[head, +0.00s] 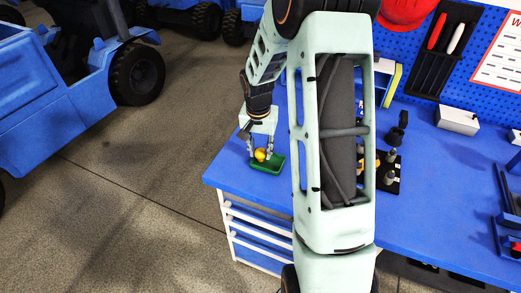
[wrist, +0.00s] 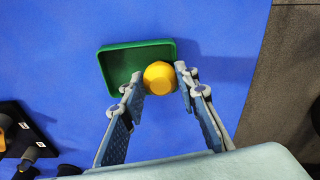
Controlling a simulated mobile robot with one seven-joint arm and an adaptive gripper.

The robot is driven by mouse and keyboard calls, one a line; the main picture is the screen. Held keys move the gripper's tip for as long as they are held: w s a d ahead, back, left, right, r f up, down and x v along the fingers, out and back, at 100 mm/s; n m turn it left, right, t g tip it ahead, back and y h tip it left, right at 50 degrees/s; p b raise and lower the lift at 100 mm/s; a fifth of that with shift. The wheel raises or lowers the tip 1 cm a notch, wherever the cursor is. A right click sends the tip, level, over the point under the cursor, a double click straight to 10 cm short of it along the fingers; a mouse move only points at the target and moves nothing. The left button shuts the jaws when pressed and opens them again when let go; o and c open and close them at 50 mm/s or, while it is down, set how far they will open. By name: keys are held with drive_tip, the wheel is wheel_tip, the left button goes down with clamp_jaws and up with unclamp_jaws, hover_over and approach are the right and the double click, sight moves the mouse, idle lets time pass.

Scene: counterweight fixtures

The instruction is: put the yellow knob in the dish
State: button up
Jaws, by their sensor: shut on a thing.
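The yellow knob (head: 260,155) is between the fingertips of my gripper (head: 261,154) near the left corner of the blue table. The wrist view shows the knob (wrist: 159,78) with a fingertip on each side of it; my gripper (wrist: 160,82) is shut on it. The green dish (head: 270,168) is a shallow rectangular tray on the table under my gripper. In the wrist view the knob overlaps the lower right part of the dish (wrist: 107,72), covering its near rim there. The dish floor that shows is empty. The height of the knob above the dish is hard to tell.
The blue table (head: 432,210) has its edge close to the right of the dish in the wrist view. A black plate with dark pegs (head: 389,178) stands farther along the table. A grey-white box (head: 457,120) is near the pegboard. My arm hides the middle of the table.

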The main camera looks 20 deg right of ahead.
sight(260, 156)
drive_tip(key=shift+f, duration=0.15)
drive_tip(key=o, duration=1.1)
drive_tip(key=shift+o, duration=0.2)
wheel_tip(260, 156, up, 12)
drive_tip(key=s, duration=0.1)
drive_tip(key=shift+a, duration=0.4)
drive_tip(key=shift+s, duration=0.1)
